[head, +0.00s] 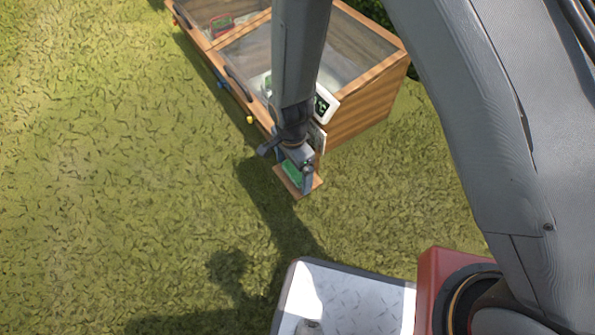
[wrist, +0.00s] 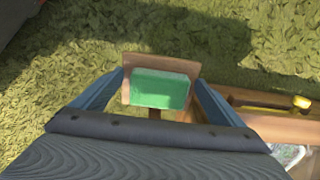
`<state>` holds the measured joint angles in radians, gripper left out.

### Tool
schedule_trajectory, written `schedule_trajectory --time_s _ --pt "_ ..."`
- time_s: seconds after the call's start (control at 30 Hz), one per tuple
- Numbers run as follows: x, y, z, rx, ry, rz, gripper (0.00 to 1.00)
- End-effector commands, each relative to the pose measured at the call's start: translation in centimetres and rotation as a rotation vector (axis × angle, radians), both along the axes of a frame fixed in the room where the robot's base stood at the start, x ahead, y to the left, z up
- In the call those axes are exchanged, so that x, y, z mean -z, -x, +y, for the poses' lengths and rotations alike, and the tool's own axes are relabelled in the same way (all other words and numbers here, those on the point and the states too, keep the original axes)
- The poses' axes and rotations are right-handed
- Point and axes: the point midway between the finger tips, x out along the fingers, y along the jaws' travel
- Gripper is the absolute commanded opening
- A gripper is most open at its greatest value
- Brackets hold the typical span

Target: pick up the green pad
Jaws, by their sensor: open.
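The green pad (wrist: 160,89) is a flat green block lying on a small wooden shelf (wrist: 162,62) in the wrist view. In the head view the pad (head: 292,173) shows partly, with my gripper over it, and the shelf (head: 312,184) juts out beside the wooden cabinet. My gripper (wrist: 160,88) is open, with one finger on the left and one on the right of the pad. In the head view my gripper (head: 294,172) hides part of the pad. I cannot tell whether the fingers touch it.
A wooden cabinet with glass lids (head: 365,98) stands behind the shelf, and its edge (wrist: 270,125) shows at the right in the wrist view. Open grass (head: 120,180) lies to the left.

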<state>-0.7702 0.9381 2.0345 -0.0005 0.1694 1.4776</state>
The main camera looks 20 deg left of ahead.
Motion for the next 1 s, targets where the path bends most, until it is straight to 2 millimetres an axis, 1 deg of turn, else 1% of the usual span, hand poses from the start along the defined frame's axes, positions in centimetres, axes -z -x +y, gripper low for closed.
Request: schedule_trajectory --time_s 0.03,0.07,0.1,0.17,0.3,0.53,0.67,0.77,0.87,1.0 --pt "0.0 0.0 0.0 0.0 0.0 0.0 0.92" --pt "0.0 0.0 0.0 0.0 0.0 0.0 0.89" --pt "0.0 0.0 0.0 0.0 0.0 0.0 0.82" --pt "0.0 0.0 0.0 0.0 0.0 0.0 0.72" --pt "-0.1 0.0 0.0 0.0 0.0 0.0 0.49" --pt "-0.1 0.0 0.0 0.0 0.0 0.0 0.48" --pt "-0.5 0.0 0.0 0.0 -0.001 -0.001 0.48" --pt "-1.3 0.0 0.1 0.0 -0.002 -0.001 0.48" --pt "-2.5 0.0 0.1 0.0 -0.002 -0.002 0.48" --pt "-5.1 0.0 0.1 0.0 -0.002 -0.002 0.48"
